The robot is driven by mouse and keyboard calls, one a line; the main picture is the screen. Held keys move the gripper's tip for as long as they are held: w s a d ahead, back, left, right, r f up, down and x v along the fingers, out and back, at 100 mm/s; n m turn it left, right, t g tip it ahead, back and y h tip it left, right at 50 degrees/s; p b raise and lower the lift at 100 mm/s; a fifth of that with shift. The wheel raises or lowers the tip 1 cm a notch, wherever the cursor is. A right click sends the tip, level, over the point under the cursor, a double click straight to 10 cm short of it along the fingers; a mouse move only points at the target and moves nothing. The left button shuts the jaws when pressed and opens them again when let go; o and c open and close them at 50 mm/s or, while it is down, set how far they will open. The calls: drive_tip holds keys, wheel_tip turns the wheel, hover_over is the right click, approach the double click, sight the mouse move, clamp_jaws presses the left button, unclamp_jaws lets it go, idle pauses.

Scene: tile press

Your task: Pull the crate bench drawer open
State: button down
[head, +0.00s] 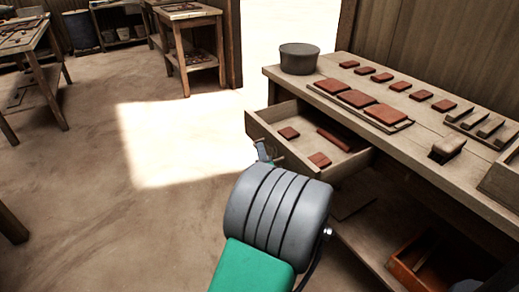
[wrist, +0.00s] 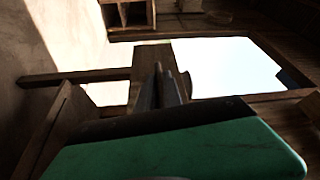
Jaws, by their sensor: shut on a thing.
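The bench drawer (head: 345,166) stands pulled out from under the worktop of the wooden bench (head: 420,160). Its inside shows, with two red tiles (head: 289,133) and a long reddish-brown bar (head: 334,140) in it. My gripper (head: 264,152) is at the outer face of the drawer front, shut on its handle. The handle itself is mostly hidden by the fingers and my arm. In the wrist view my fingers (wrist: 163,85) are dark and close together, and what lies between them is too dark to make out.
On the worktop are a grey pot (head: 299,59), several red tiles (head: 358,98) and a tray of tools (head: 483,127). An orange-brown box (head: 408,272) sits on the lower shelf. The floor (head: 110,190) left of the drawer is clear. Other tables stand further back.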

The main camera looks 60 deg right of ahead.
drive_tip(key=c, duration=1.5)
unclamp_jaws()
drive_tip(key=v, duration=0.7)
drive_tip(key=shift+s+a+b, duration=0.3)
drive_tip(key=shift+b, duration=0.1)
